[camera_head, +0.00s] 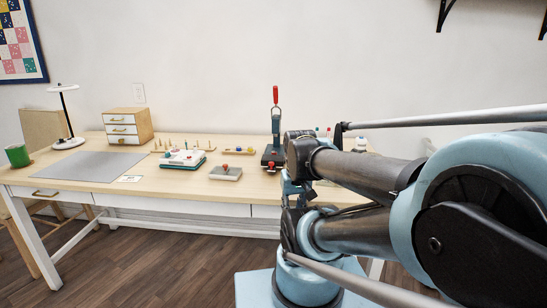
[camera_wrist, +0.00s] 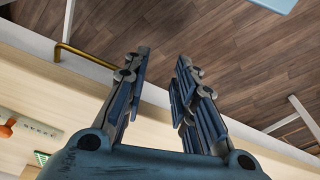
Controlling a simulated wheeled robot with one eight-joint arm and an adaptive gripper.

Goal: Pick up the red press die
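Another small red piece (camera_head: 271,166) shows at the base of the red-handled hand press (camera_head: 276,130). I cannot tell which is the red press die. In the wrist view an orange-red knob (camera_wrist: 7,129) sits by a grey plate at the left edge. My gripper (camera_wrist: 163,64) is open and empty, with floor and the table's front edge behind its fingers. In the head view my arm crosses the right side and hides part of the table; the gripper's fingers are hard to make out there.
A teal-and-white box (camera_head: 183,159), a small drawer chest (camera_head: 128,126), a grey mat (camera_head: 88,166), a lamp (camera_head: 68,142) and a green mug (camera_head: 18,155) occupy the table's left half.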

